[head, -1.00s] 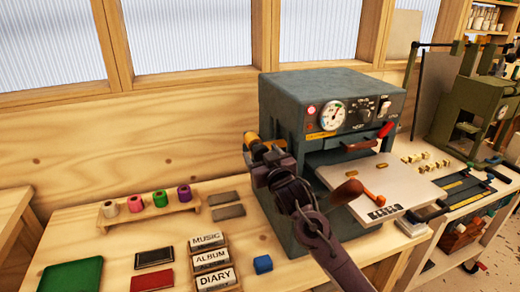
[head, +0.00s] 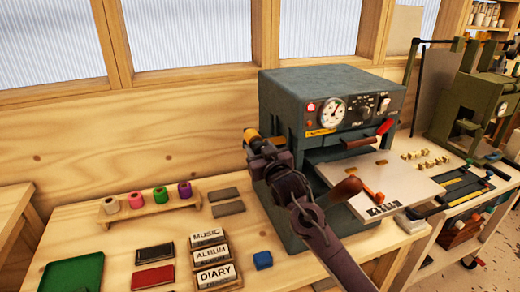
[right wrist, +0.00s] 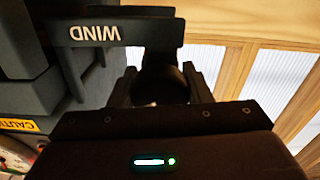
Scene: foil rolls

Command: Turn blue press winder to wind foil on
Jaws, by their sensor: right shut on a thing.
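The blue-grey press (head: 292,88) stands at the back of the bench, with a dial and switches on its front. My right gripper (head: 254,143) is at the press's left side, beside a gold-coloured roll end (head: 250,134). In the right wrist view a dark round winder knob (right wrist: 163,86) sits between my two fingers (right wrist: 163,92), which are shut on it. A dark plate marked WIND (right wrist: 95,33) lies just beyond it, upside down in that view. The gripper hides most of the winder in the head view. My left gripper is not in view.
A wooden rack (head: 152,207) holds several coloured foil rolls at left. The press's pale table (head: 400,178) juts out right. A wooden wall stands behind.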

